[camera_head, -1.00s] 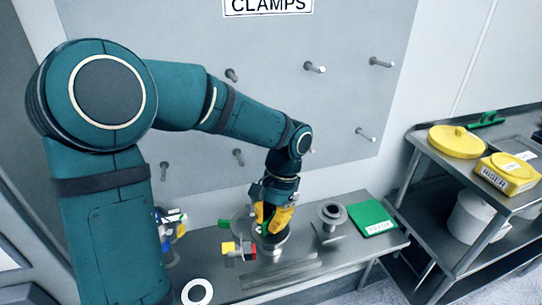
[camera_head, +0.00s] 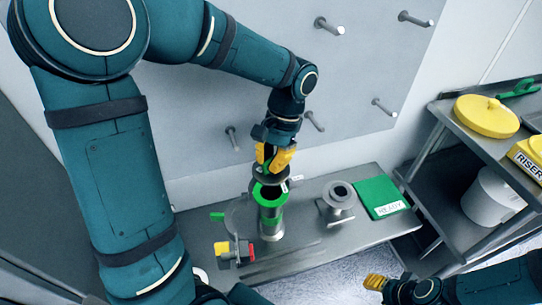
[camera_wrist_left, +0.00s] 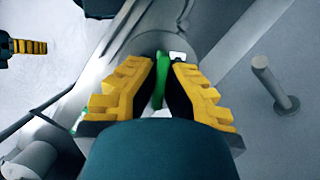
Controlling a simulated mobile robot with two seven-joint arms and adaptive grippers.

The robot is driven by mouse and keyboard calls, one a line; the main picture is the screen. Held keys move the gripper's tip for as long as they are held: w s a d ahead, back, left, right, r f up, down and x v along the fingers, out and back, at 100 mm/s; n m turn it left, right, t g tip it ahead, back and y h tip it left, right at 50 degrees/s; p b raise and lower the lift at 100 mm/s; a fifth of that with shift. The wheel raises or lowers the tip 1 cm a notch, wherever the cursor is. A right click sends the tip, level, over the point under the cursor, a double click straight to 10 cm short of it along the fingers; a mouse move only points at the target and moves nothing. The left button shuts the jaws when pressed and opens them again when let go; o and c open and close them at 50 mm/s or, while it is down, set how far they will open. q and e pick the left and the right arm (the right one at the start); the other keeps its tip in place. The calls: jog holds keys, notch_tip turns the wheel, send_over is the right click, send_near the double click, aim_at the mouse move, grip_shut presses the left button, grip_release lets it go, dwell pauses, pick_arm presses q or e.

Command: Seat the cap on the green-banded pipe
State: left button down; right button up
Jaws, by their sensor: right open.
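The green-banded pipe (camera_head: 270,217) stands upright on the bench, its dark open top showing. My left gripper (camera_head: 274,160) is above it, pointing down. Its yellow fingers appear shut on the cap (camera_head: 269,176), a dark grey disc just above the pipe's mouth; a small gap seems to separate them. In the left wrist view the left fingers (camera_wrist_left: 157,85) are close together, with a green part between their tips; the grip itself is partly hidden. My right gripper (camera_head: 376,282) is open and empty at the lower right, low in front of the bench. It also shows in the left wrist view (camera_wrist_left: 22,46).
A grey flanged fitting (camera_head: 339,199) and a green READY pad (camera_head: 381,198) lie right of the pipe. A red-and-yellow clamp part (camera_head: 235,251) is at its left. Pegs (camera_head: 328,25) stick out from the wall panel. A shelf with yellow lids (camera_head: 486,115) stands at right.

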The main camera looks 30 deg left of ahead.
pick_arm(q)
jog(key=shift+f+b, duration=2)
jog(key=shift+f, duration=0.9)
jog(key=shift+p, duration=0.35)
jog(key=shift+f+b, duration=0.8)
jog(key=shift+f, duration=0.4)
jog(key=c, duration=1.1)
grip_release()
jog(key=shift+o, duration=0.2)
